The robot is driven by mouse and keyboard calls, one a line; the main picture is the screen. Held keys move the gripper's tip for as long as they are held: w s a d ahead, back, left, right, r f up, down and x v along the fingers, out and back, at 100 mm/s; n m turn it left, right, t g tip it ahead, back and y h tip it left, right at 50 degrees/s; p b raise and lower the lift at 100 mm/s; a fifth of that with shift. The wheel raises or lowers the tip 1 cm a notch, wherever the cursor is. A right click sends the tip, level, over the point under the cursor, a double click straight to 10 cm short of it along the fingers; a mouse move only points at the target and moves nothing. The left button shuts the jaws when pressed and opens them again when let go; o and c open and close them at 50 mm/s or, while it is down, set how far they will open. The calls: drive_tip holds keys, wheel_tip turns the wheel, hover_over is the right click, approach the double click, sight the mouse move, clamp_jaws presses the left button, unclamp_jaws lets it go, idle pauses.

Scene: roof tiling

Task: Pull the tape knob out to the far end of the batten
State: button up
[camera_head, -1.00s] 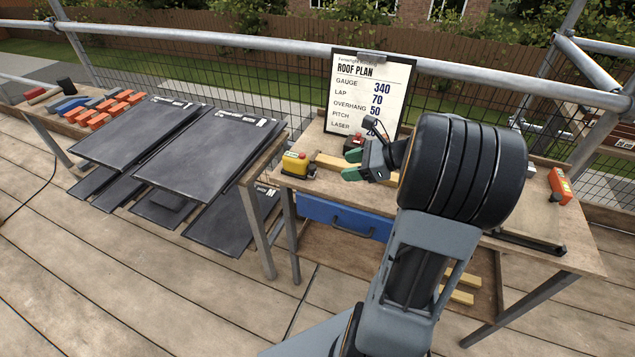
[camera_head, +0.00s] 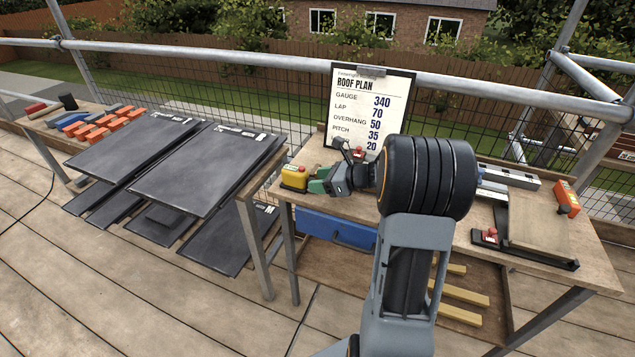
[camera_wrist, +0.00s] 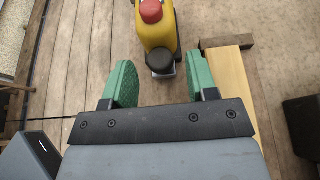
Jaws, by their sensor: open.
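The yellow tape (camera_head: 293,174) with a red button sits at the left end of the workbench. In the wrist view its yellow body (camera_wrist: 157,28) is at the top middle, and its black knob (camera_wrist: 160,60) faces my gripper (camera_wrist: 160,82). The green fingers are apart, one to each side of the knob's line, with the knob just beyond the gap between the fingertips. Nothing is held. The wooden batten (camera_wrist: 232,85) runs beside the right finger; my arm hides most of it in the head view. My gripper (camera_head: 319,181) is close beside the tape there.
The roof plan board (camera_head: 368,110) stands behind the bench. A wooden board in a black frame (camera_head: 538,228) and an orange device (camera_head: 566,197) are at the bench's right. Dark tiles (camera_head: 195,165) are stacked at left. A dark block (camera_wrist: 302,122) is right of the batten.

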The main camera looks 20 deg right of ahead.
drive_tip(key=shift+w+a+f, duration=0.2)
drive_tip(key=shift+w+a, duration=0.05)
